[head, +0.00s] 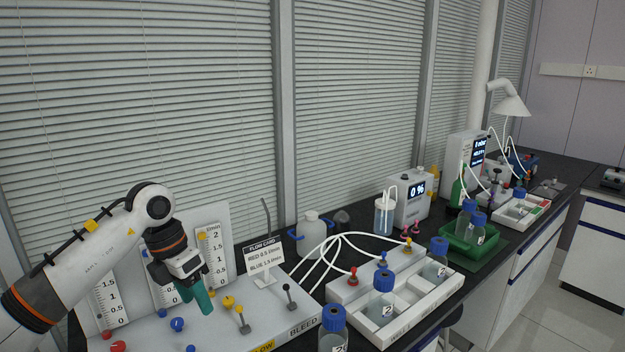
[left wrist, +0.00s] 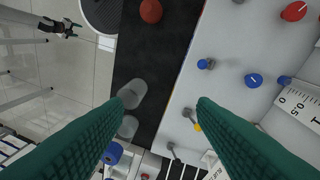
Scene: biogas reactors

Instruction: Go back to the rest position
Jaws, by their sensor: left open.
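My left gripper (head: 195,298) reaches in from the left of the head view. Its teal fingers hang over the white gas panel (head: 215,338), above the blue knob (head: 177,324) and beside the yellow knob (head: 228,302). The left wrist view shows the two fingers spread wide, with nothing between the tips of the gripper (left wrist: 160,103). The blue knob (left wrist: 253,80) and a red knob (left wrist: 294,11) show there too, apart from the fingers.
A white bottle tray (head: 425,302) and a green tray (head: 483,252) lie further right. Window blinds rise behind.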

